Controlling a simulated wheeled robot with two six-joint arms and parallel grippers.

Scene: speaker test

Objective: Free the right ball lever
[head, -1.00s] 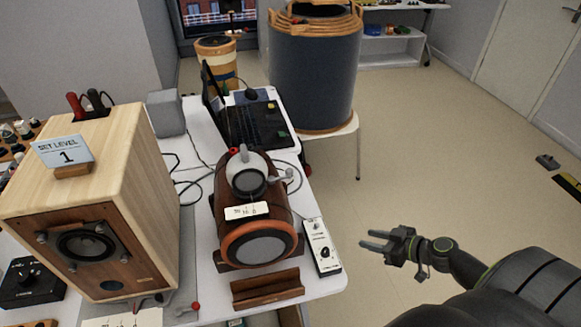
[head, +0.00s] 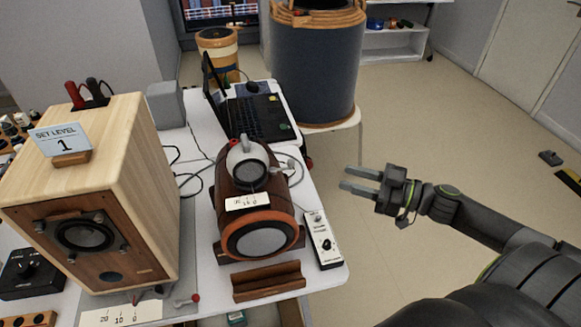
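A brown barrel-shaped speaker (head: 225,215) with an orange front ring lies on the white table. A white-and-grey ball unit (head: 247,165) sits on top of it, with a small grey lever part (head: 288,165) at its right side. A short lever with a red ball end (head: 195,298) lies low at the front of the pale wooden box speaker (head: 150,190). My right gripper (head: 345,177) is open and empty, in the air to the right of the barrel speaker and apart from it. My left gripper is not in view.
A small white pedal-like box (head: 323,240) stands right of the barrel speaker, and a brown wooden stand (head: 268,281) is in front. A laptop (head: 255,118) lies behind. A large dark drum (head: 318,75) stands at the back.

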